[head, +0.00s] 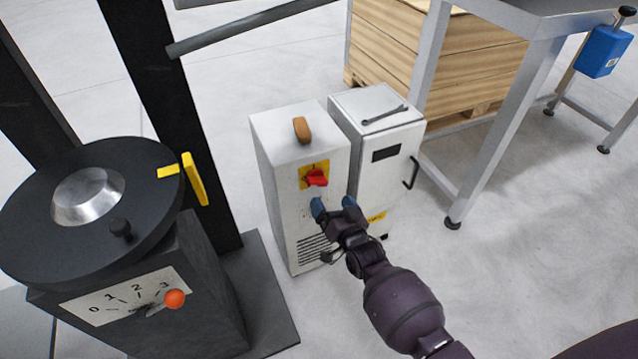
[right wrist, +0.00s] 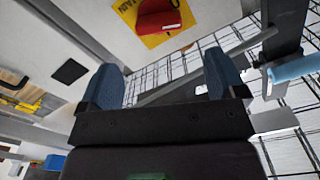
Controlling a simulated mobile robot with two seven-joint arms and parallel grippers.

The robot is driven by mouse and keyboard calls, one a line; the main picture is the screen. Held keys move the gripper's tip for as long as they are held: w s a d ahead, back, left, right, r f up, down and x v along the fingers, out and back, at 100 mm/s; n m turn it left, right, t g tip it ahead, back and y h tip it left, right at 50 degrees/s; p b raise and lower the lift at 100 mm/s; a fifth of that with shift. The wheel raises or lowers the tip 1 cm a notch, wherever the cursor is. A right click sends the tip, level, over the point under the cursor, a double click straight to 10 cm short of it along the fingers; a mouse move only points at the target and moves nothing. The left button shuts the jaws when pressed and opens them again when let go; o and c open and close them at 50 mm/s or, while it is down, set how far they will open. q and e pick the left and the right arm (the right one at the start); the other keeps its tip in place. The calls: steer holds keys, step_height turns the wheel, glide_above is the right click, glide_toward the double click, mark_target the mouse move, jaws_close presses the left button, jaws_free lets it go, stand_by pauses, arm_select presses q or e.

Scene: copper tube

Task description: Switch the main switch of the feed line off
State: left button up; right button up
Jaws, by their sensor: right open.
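The main switch is a red rotary handle (head: 316,178) on a yellow plate (head: 308,170), on the front of a white cabinet (head: 285,215). In the right wrist view the red handle (right wrist: 158,22) shows at the top, beyond the fingertips. My right gripper (head: 333,204) is open and empty, with blue fingertips just below the switch in the head view. In the right wrist view its two fingers (right wrist: 163,78) stand apart with nothing between them. I cannot tell whether a fingertip touches the cabinet. My left gripper is not in view.
A second white cabinet (head: 375,165) with a black handle stands right beside the first; a wrench (head: 385,115) lies on it. An orange-brown object (head: 302,130) sits on the switch cabinet. A black turntable machine (head: 90,205) with a dial stands left. A table leg (head: 500,130) stands right.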

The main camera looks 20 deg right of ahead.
mark_target(319, 185)
steer(key=w, duration=0.2)
steer(key=w+b, duration=0.1)
steer(key=w, duration=0.4)
steer(key=shift+a+f+b, duration=0.15)
steer(key=shift+f+b, duration=0.15)
steer(key=shift+b, duration=0.1)
steer(key=shift+w+r, duration=0.2)
steer(key=shift+w, duration=0.4)
steer(key=c, duration=0.9)
steer(key=shift+r+n, duration=0.1)
steer(key=shift+n, duration=1.1)
steer(key=shift+a+f+n+p, duration=0.1)
steer(key=shift+f+n+p, duration=0.15)
steer(key=shift+n, duration=0.95)
